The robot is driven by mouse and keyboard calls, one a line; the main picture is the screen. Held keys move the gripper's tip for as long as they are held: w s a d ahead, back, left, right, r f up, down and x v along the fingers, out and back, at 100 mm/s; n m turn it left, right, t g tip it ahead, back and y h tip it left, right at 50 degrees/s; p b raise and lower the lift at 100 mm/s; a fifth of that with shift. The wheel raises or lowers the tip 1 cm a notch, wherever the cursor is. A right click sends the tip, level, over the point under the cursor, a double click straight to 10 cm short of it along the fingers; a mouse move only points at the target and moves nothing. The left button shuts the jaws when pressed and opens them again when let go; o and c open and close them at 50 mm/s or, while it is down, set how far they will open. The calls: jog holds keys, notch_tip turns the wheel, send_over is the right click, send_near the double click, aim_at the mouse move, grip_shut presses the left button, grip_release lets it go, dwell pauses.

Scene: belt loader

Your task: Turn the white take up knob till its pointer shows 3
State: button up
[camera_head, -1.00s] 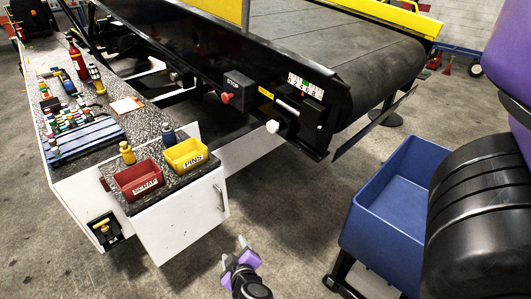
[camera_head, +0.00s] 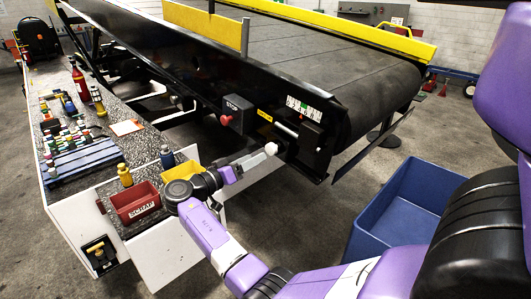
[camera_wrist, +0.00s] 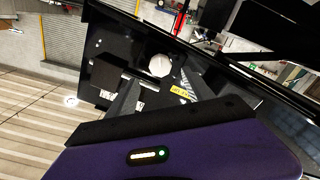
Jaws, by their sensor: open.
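The white take up knob (camera_head: 271,149) sticks out from the lower side of the black belt frame. It also shows in the wrist view as a pale round face (camera_wrist: 159,65). My gripper (camera_head: 257,158) reaches towards it from the left, its tip close to the knob. In the wrist view my gripper (camera_wrist: 160,78) is open, with one dark finger on each side of the knob's face. I cannot tell whether they touch it.
A black STOP box (camera_head: 238,113) with a red button (camera_head: 225,120) sits left of the knob. The red SCRAP bin (camera_head: 136,205) and yellow bin (camera_head: 183,171) stand on the bench by my arm. A blue tub (camera_head: 400,212) stands on the right.

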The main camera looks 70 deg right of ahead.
aim_at(269, 150)
jog(key=p+x, duration=0.1)
jog(key=x, duration=0.5)
jog(key=shift+s+d+p, duration=0.1)
jog(key=shift+d+p, duration=0.15)
jog(key=shift+p, duration=0.05)
grip_shut()
jog(key=shift+f, duration=0.1)
jog(key=n, duration=0.5)
jog(key=shift+n, duration=0.4)
jog(key=n+p, duration=0.2)
jog(key=n, duration=0.3)
jog(key=shift+n, duration=0.7)
